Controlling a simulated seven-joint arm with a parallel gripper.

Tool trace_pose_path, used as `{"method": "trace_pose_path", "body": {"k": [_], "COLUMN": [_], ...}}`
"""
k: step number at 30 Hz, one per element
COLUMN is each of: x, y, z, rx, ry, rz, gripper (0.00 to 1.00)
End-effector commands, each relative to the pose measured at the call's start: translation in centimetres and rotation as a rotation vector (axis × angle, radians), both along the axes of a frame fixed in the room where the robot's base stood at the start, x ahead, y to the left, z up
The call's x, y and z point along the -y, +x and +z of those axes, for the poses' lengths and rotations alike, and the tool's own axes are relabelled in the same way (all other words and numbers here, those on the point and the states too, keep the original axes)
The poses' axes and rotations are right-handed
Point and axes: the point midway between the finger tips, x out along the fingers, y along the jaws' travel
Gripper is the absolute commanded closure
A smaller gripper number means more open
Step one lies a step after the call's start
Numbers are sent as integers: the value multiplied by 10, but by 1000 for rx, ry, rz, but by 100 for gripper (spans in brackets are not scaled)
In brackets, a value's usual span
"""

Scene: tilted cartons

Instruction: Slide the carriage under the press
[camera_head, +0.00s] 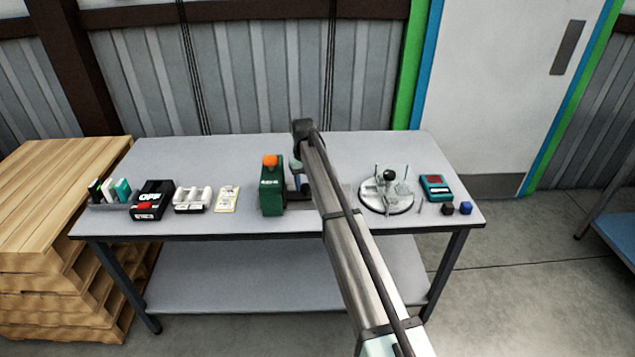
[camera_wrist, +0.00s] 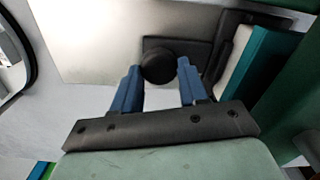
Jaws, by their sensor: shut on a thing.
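The green press (camera_head: 271,197) with an orange top (camera_head: 270,161) stands at the middle of the table. In the wrist view, a green part of it (camera_wrist: 262,72) shows at right. The carriage is a dark plate (camera_wrist: 192,48) with a round black knob (camera_wrist: 158,66), on a pale metal base (camera_wrist: 95,35). My gripper (camera_wrist: 157,74) has its two blue fingers on either side of the knob and is shut on it. In the head view, my gripper (camera_head: 297,184) is just right of the press. My arm hides most of the carriage and base there.
On the grey table (camera_head: 160,160), a black box (camera_head: 152,200), a white item (camera_head: 192,200) and a yellow-white card (camera_head: 228,199) lie left of the press. The back strip is clear.

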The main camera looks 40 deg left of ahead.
Motion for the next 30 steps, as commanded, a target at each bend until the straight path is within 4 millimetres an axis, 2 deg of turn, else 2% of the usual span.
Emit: {"method": "trace_pose_path", "body": {"k": [8, 9, 16, 25, 30], "x": [-5, -5, -5, -3, -3], "y": [-4, -4, -4, -3, -2], "z": [1, 1, 0, 2, 16], "rx": [-4, -5, -4, -2, -1], "ry": [7, 7, 6, 4, 4], "rz": [1, 2, 2, 1, 0], "gripper": [100, 55, 33, 31, 31]}}
